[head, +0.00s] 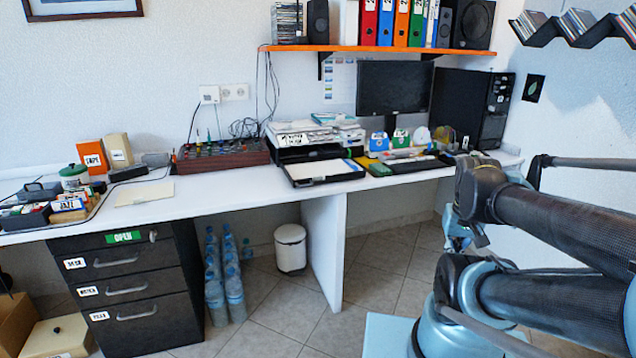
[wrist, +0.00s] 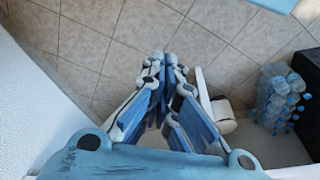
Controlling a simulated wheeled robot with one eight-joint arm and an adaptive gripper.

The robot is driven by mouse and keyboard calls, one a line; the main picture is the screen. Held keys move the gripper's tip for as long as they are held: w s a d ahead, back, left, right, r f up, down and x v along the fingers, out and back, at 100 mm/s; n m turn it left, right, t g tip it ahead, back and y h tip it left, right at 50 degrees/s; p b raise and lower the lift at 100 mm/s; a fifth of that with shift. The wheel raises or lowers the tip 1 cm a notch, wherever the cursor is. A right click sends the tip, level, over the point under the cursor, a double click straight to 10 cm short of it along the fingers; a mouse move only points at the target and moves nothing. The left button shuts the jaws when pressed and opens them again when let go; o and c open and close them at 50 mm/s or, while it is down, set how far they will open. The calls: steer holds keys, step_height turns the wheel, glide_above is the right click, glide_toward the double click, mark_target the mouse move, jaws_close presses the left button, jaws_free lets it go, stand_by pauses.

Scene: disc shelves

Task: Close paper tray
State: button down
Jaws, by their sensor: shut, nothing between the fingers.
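The paper tray (head: 325,173) is black, holds white sheets, and sticks out from the printer (head: 315,134) over the desk toward the front. It is pulled out, in the middle of the head view. My gripper (wrist: 166,58) is shut and empty in the wrist view, with its fingers together above the tiled floor. The paper tray is not in the wrist view. In the head view my arm is at the right, apart from the tray, and mostly hides my gripper.
The white desk (head: 235,195) runs along the wall. A monitor (head: 395,88), keyboard (head: 412,164) and green mouse (head: 380,170) are right of the tray. A white bin (head: 290,250), bottles (head: 225,275) and a drawer cabinet (head: 130,290) stand below.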

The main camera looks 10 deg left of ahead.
mark_target(306, 181)
steer(key=shift+d, duration=0.1)
steer(key=w+a+r+n+y, duration=0.2)
steer(key=w+a+r+n, duration=0.2)
steer(key=w+a+n, duration=0.35)
steer(key=w+a+r+n+y, duration=0.1)
steer(key=w+a+r+n, duration=0.35)
steer(key=w+a, duration=0.5)
steer(key=w+a+r+n+y, duration=0.2)
steer(key=w+a+r+n, duration=0.3)
steer(key=a, duration=0.6)
steer(key=w+a+f+n+y, duration=0.1)
steer(key=w+a+n, duration=0.15)
steer(key=a, duration=0.35)
steer(key=w+a+f+n, duration=0.1)
steer(key=w+a+n, duration=0.1)
steer(key=a+n, duration=0.25)
steer(key=shift+m, duration=0.3)
steer(key=shift+w+a+f, duration=0.75)
steer(key=shift+a+f, duration=0.55)
steer(key=shift+f, duration=0.15)
steer(key=shift+w+a+f, duration=0.75)
steer(key=shift+a+f, duration=0.6)
steer(key=shift+f, duration=0.15)
steer(key=shift+w+a+f, duration=0.75)
steer(key=shift+a+f, duration=0.55)
steer(key=shift+f, duration=0.15)
